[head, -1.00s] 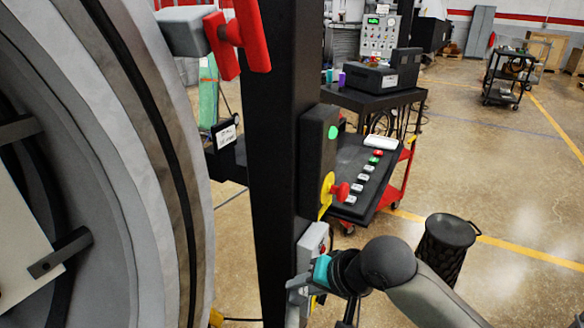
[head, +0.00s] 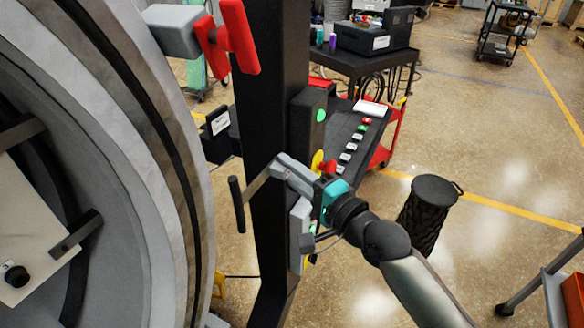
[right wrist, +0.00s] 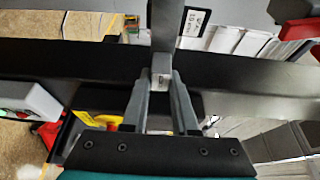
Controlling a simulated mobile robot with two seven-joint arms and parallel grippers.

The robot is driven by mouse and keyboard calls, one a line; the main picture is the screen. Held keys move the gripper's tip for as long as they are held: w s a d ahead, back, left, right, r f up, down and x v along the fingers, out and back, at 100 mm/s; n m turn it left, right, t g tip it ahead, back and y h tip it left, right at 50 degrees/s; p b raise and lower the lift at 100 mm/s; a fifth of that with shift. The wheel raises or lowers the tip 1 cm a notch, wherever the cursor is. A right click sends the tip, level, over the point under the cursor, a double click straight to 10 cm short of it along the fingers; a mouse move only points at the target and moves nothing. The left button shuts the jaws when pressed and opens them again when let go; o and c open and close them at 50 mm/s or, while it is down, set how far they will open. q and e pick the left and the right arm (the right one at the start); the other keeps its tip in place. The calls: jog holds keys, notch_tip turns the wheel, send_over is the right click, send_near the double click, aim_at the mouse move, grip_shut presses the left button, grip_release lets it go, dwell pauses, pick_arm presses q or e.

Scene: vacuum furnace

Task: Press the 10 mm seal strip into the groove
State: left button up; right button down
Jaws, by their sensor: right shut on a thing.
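A dark band (head: 168,145) curves along the pale metal flange (head: 130,130) of the round furnace door on the left. I cannot tell whether it is the seal strip or the bare groove. My right gripper (head: 283,172) is shut on a tool with a thin flat metal bar (head: 258,182) and a black cylindrical end (head: 237,204). The black end hangs to the right of the flange, apart from it. In the right wrist view the fingers (right wrist: 161,82) grip the bar, which stands out ahead of them. My left gripper is not in view.
A black post (head: 265,110) stands behind the gripper, with a control box (head: 307,130) on it. A red handle (head: 235,38) juts out at the top. A button panel (head: 352,145), a black bin (head: 428,215) and a cart (head: 550,290) are on the right. Floor between is open.

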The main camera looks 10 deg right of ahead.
aim_at(229, 146)
jog(key=w+a, duration=0.6)
jog(key=a, duration=0.2)
jog(key=shift+a+b, duration=0.15)
jog(key=shift+b, duration=0.2)
dwell(0.5)
jog(key=shift+p, duration=0.75)
dwell(1.6)
jog(key=shift+w+a, duration=0.3)
jog(key=shift+a, duration=0.15)
dwell(0.4)
jog(key=c, duration=0.6)
grip_release()
